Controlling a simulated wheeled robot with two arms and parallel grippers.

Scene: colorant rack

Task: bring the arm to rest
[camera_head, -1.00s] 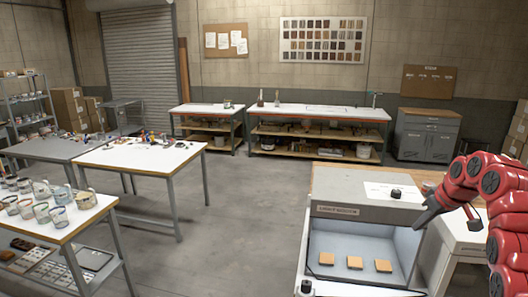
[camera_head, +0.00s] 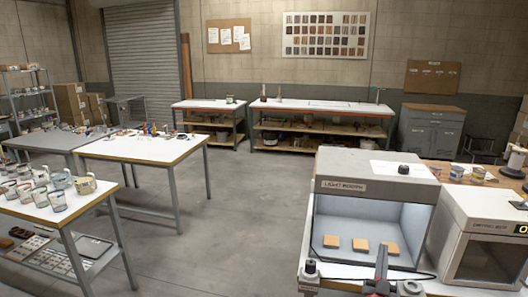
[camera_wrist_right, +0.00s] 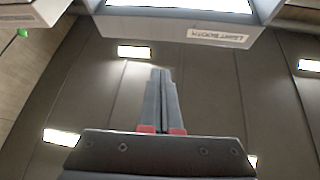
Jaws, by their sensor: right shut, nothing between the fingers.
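My right gripper (camera_head: 382,262) shows at the bottom of the head view, in front of the light booth (camera_head: 372,185). Its grey fingers point up and are shut together with nothing between them. The right wrist view shows the same closed fingers (camera_wrist_right: 161,98) over a dark background with bright lamps, and the booth's label (camera_wrist_right: 218,37) upside down near the top. Most of the right arm is hidden below the frame edge. My left gripper is not in view.
Several tan blocks (camera_head: 361,245) lie inside the booth. A second white machine (camera_head: 490,220) stands to its right, with tins (camera_head: 478,173) behind. A white table (camera_head: 140,150) and a shelf of cups stand left. The middle floor (camera_head: 235,215) is clear.

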